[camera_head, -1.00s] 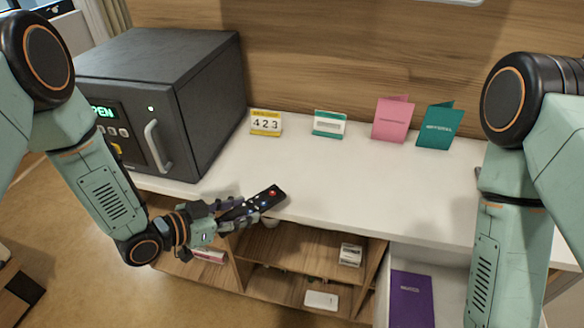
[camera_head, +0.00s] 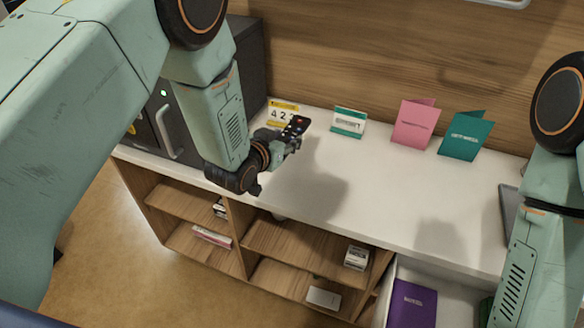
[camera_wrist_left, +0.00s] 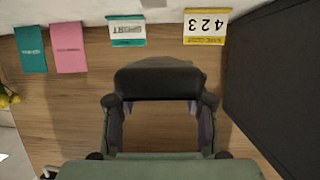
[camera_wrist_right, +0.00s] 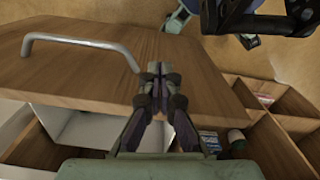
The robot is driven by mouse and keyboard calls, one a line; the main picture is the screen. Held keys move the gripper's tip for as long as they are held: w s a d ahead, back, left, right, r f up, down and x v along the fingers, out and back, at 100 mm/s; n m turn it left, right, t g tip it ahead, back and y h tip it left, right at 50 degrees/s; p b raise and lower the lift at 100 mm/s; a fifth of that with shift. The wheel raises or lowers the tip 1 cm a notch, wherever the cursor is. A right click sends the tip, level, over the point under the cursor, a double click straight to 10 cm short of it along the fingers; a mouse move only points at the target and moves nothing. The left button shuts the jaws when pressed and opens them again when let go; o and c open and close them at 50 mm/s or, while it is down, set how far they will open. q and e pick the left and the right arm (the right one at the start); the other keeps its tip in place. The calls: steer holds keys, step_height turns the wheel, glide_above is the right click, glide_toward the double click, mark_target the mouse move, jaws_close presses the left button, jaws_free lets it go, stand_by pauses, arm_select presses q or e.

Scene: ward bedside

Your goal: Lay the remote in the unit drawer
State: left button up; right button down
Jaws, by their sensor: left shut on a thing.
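The black remote (camera_head: 299,124) with a red button is held in my left gripper (camera_head: 285,140) above the white counter, in front of the 423 card. My left gripper is shut on it. In the right wrist view the wooden drawer front (camera_wrist_right: 85,75) has a metal handle (camera_wrist_right: 80,42). My right gripper (camera_wrist_right: 155,72) appears shut and empty close by; the head view does not show it.
A dark safe (camera_head: 240,75) stands at the counter's left. Along the back stand the 423 card (camera_head: 279,113), a green-white card (camera_head: 349,122), a pink folder (camera_head: 415,123) and a teal folder (camera_head: 466,135). The middle of the white counter (camera_head: 360,190) is clear. Open shelves lie below.

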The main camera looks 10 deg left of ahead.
mark_target(289, 175)
arm_select(q)
steer(key=shift+d, duration=0.2)
steer(key=shift+w+d, duration=0.15)
steer(key=shift+d, duration=0.3)
steer(key=shift+a+f, duration=0.1)
steer(key=shift+f, duration=0.1)
steer(key=f, duration=0.3)
steer(key=shift+a+f+b, duration=0.35)
steer(key=shift+b, duration=0.05)
steer(key=shift+d+f, duration=0.15)
steer(key=shift+f, duration=0.2)
step_height(289, 175, down, 4)
steer(key=shift+f+b, duration=0.25)
steer(key=shift+b, duration=0.1)
steer(key=shift+f, duration=0.15)
arm_select(e)
steer(key=shift+s+d+f, duration=0.1)
steer(key=shift+f, duration=0.8)
arm_select(q)
steer(key=shift+d, duration=0.15)
arm_select(e)
steer(key=shift+d, duration=0.1)
